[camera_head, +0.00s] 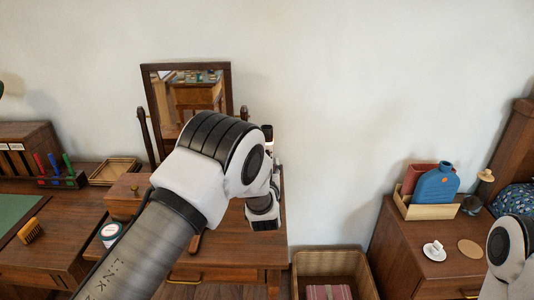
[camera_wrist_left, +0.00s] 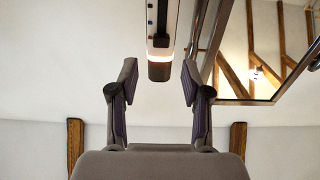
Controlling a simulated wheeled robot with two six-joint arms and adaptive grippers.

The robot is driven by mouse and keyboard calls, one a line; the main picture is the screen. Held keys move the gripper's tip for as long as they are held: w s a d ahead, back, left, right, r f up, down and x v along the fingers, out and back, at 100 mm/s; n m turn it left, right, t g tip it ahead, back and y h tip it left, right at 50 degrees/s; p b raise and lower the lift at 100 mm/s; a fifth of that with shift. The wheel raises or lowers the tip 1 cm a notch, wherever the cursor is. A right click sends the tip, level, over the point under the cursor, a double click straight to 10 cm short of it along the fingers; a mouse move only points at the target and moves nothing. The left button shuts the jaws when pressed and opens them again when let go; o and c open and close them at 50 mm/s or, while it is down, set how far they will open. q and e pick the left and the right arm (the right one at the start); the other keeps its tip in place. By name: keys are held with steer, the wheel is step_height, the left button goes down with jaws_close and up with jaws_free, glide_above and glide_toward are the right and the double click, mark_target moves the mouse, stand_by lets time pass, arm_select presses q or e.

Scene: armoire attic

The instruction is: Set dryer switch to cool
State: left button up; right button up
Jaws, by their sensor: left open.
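A slim pale object with a dark end (camera_wrist_left: 159,70), which looks like the dryer, comes down from the top of the left wrist view. Its face carries small red and blue marks, and a warm glow shows near the dark end. I cannot read the switch position. My left gripper (camera_wrist_left: 158,85) is open, with one finger on each side of that end and visible gaps to both. A small dark-topped piece (camera_head: 267,131) shows just behind the arm. My right gripper is out of view.
A tilting mirror (camera_head: 188,88) stands on the wooden vanity (camera_head: 240,246); its frame is close to the right finger in the wrist view (camera_wrist_left: 224,45). A wicker basket (camera_head: 330,261) is on the floor. A cabinet (camera_head: 400,247) at right holds a blue bottle (camera_head: 437,184).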

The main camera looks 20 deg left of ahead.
arm_select(q)
steer(key=x, duration=0.5)
steer(key=shift+w+a+f, duration=0.15)
steer(key=shift+w, duration=0.05)
jaws_close()
step_height(320, 180, down, 2)
steer(key=shift+f+b, duration=0.1)
steer(key=shift+b, duration=0.6)
jaws_free()
